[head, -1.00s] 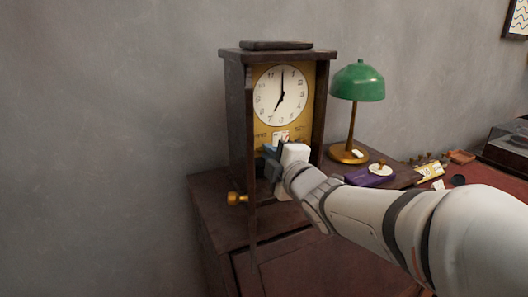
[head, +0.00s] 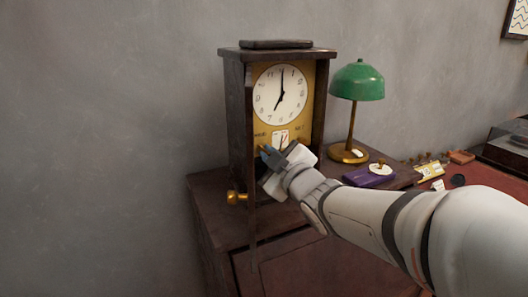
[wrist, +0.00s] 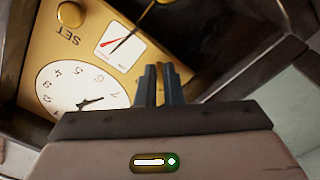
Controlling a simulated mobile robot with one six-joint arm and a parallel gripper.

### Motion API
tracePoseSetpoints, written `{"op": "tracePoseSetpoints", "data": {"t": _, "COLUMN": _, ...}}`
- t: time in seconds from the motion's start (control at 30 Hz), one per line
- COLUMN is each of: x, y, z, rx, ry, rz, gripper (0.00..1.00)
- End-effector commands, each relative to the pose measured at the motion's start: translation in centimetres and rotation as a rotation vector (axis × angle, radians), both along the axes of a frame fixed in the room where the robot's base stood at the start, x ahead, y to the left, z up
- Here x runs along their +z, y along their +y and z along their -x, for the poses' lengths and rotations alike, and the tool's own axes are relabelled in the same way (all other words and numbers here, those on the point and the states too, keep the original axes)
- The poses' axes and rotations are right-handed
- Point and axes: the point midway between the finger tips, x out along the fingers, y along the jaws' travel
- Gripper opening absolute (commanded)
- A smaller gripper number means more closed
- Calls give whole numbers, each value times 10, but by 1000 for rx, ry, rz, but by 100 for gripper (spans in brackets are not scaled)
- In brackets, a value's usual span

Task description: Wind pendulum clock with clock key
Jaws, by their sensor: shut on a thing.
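The pendulum clock (head: 235,120) stands upright on the dark cabinet, with its white dial (head: 280,95) facing forward. Its front door stands open, with a brass knob (head: 237,198) at the lower left. Below the dial are a small gauge card (head: 281,138) with a red and a dark needle, and WIND and SET labels. The wrist view shows the dial (wrist: 80,95), gauge (wrist: 120,45) and brass SET fitting (wrist: 70,14). My gripper (head: 264,151) is shut at the lower left of the face, near WIND; its fingers (wrist: 160,75) mostly hide the clock key.
A green lamp (head: 357,82) stands close to the right of the clock. A purple box (head: 370,176) with a white round piece lies beside it, and several small items lie further right. The cabinet top left of the clock is clear.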

Motion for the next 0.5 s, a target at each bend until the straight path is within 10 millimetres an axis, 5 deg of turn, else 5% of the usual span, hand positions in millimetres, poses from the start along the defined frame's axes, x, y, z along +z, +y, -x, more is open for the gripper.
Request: {"op": "tracePoseSetpoints", "data": {"t": 0.5, "x": 9, "y": 1, "z": 0, "rx": 3, "ry": 1, "rz": -55, "gripper": 0}}
